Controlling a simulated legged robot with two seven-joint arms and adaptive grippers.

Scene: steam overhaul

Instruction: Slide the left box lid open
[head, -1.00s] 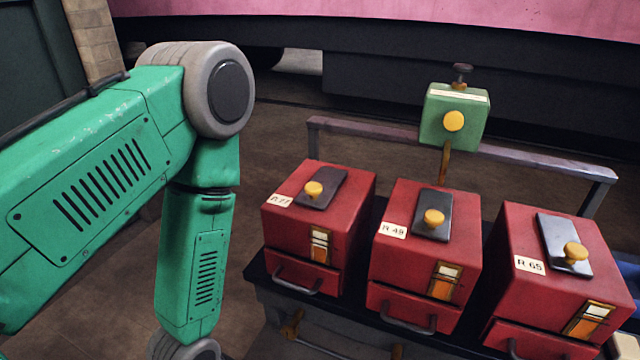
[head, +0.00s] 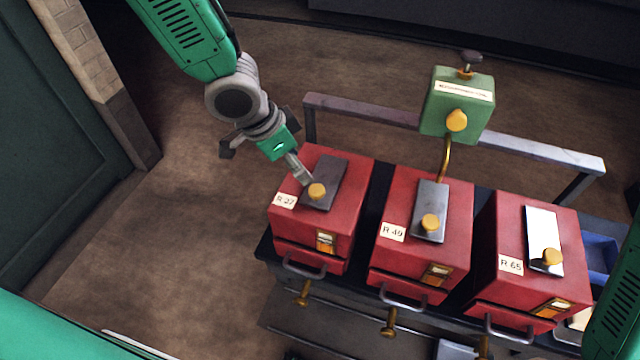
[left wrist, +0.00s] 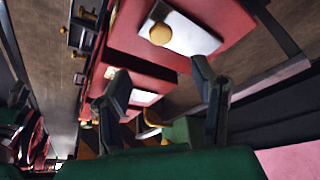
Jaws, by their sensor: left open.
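The left box (head: 338,232) is red, labelled R 27, and has a dark grey lid (head: 330,178) on top with a yellow knob (head: 317,191). My left gripper (head: 304,180) is at the upper left of this knob, its fingers close to it; I cannot tell if they touch. In the left wrist view my left gripper (left wrist: 163,80) has its two fingers spread apart. A yellow knob (left wrist: 160,34) on a pale lid (left wrist: 190,36) lies just beyond and between the fingertips, with nothing gripped. My right gripper is not in view.
Two more red boxes, R 49 (head: 405,262) and R 65 (head: 513,295), stand to the right with similar lids. A green box on a post (head: 456,104) and a grey rail (head: 370,112) rise behind. The floor at left is clear.

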